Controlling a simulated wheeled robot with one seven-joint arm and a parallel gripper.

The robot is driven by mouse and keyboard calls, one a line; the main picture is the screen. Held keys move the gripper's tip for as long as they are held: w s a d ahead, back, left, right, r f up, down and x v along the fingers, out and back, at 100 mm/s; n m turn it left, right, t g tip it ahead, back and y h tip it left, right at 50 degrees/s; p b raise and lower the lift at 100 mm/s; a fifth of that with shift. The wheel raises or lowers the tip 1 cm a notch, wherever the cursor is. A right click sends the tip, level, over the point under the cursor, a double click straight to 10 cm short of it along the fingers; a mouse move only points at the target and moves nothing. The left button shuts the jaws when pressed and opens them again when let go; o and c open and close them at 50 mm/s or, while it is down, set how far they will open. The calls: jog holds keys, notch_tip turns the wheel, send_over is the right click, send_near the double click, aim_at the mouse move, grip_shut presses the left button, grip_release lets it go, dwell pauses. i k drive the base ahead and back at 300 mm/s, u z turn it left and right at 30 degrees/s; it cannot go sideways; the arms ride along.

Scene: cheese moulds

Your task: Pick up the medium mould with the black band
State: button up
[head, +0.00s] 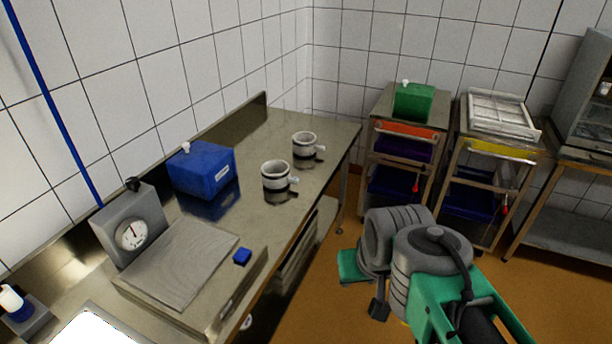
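Two white, cup-like moulds with dark bands and a small side handle stand upright on the steel table. The nearer mould (275,178) looks larger; the farther mould (304,146) stands behind it to the right. I cannot tell for sure which is the medium one. My gripper (352,267) is partly hidden behind my grey wrist, at the lower right over the floor. It is apart from both moulds, and its fingers do not show clearly.
A blue box (201,168) stands left of the moulds. Steel trolleys, one bearing a green box (413,102), one a white rack (498,113), stand at the back right. Orange floor (345,237) is open between.

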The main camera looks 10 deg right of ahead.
aim_at(274, 173)
jog(key=z, duration=1.15)
jog(key=i, duration=2.05)
jog(key=u, duration=3.65)
